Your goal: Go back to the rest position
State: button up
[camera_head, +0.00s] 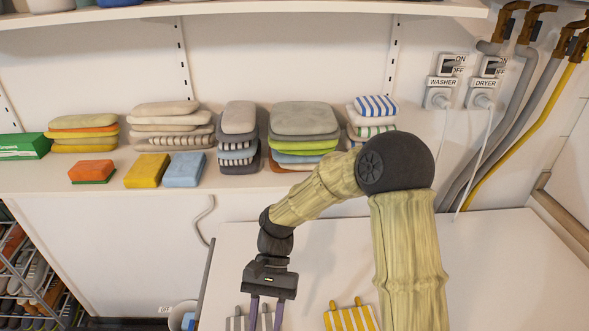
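My gripper (264,310) hangs at the end of my arm, pointing down in the lower middle of the head view. Its two purple fingers are spread apart and straddle the area over a grey striped cloth item (238,323) on the white surface (330,255). I see nothing clearly held between the fingers. The fingertips are at the frame's bottom edge, so I cannot tell whether they touch the striped item. My arm bends from the right, with its dark elbow in front of the shelf.
A yellow striped item (351,316) lies right of my gripper. A shelf (60,183) behind carries several stacks of folded cloths, sponges (146,170) and a green box (24,147). A shoe rack (35,285) stands at lower left. Pipes and plugs (482,100) are at right.

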jog(key=w+d+r+n+t, duration=0.1)
jog(key=d+r+t, duration=0.2)
jog(key=d, duration=0.7)
jog(key=w+d+r+t+h+p, duration=0.1)
jog(key=d+r+t, duration=0.2)
jog(key=d+t, duration=0.5)
jog(key=d, duration=0.3)
jog(key=shift+w+d+n+t, duration=0.15)
jog(key=shift+n+t, duration=0.15)
jog(key=shift+n, duration=0.1)
